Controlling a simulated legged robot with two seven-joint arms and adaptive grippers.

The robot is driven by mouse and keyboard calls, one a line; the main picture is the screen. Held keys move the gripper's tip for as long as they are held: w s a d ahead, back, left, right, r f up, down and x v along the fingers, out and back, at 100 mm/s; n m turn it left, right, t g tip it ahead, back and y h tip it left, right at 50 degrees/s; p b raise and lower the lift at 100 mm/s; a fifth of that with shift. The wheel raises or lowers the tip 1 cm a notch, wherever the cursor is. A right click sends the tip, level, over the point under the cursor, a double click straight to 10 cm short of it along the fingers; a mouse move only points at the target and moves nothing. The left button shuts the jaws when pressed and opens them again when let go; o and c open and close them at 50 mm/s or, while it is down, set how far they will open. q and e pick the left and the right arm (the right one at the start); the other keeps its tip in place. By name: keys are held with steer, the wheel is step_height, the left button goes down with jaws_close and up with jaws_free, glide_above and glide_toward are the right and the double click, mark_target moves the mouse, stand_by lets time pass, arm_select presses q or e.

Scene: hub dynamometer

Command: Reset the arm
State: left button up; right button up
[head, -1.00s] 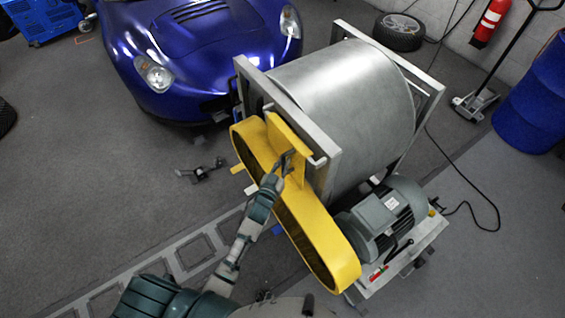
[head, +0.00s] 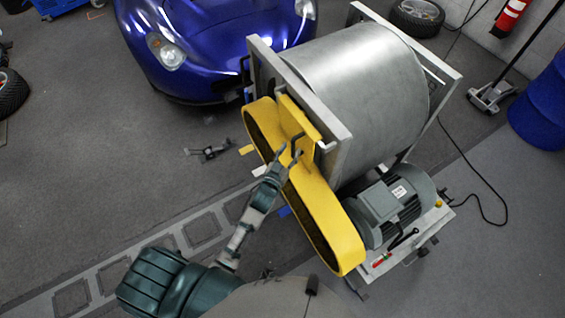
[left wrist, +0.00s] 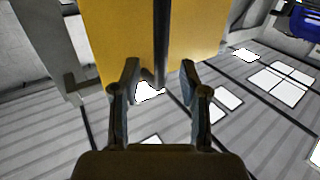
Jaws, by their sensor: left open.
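The hub dynamometer has a large grey metal drum (head: 365,85) in a grey frame, with a long yellow belt guard (head: 328,235) along its front side. A yellow plate (head: 293,112) stands at the guard's upper part, and a thin dark bar (head: 295,141) shows in front of it. My left gripper (head: 289,156) is open beside this plate. In the left wrist view, the open fingers (left wrist: 159,70) stand either side of the dark bar (left wrist: 161,40), with the yellow plate (left wrist: 205,30) behind; I cannot tell whether they touch it. My right gripper is not in view.
A grey motor (head: 388,207) sits on the base right of the guard, with a red-tipped lever (head: 380,263) near it. A blue car (head: 205,50) stands behind left. A small dark object (head: 209,151) lies on the floor.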

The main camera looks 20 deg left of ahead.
arm_select(q)
steer(key=s, duration=0.9)
steer(key=s+f+g, duration=0.3)
steer(key=f, duration=0.8)
steer(key=s+f+g, duration=0.2)
steer(key=s+f, duration=0.1)
steer(key=f, duration=0.7)
steer(key=s+f+g, duration=0.3)
steer(key=f, duration=0.8)
steer(key=s+a+f+m+g, duration=0.1)
steer(key=s+a+f+g, duration=0.25)
steer(key=s+f, duration=1.15)
steer(key=s+a+f+g, duration=0.1)
steer(key=s+f+g, duration=0.1)
steer(key=s, duration=0.7)
steer(key=s+a+f+g+y, duration=0.1)
steer(key=s+f+g, duration=0.2)
steer(key=s, duration=0.6)
steer(key=shift+s+a+f+y, duration=0.3)
steer(key=shift+s+f, duration=0.05)
steer(key=shift+f, duration=0.3)
steer(key=shift+w+m+g, duration=0.1)
steer(key=shift+m+g, duration=0.15)
steer(key=shift+m, duration=0.05)
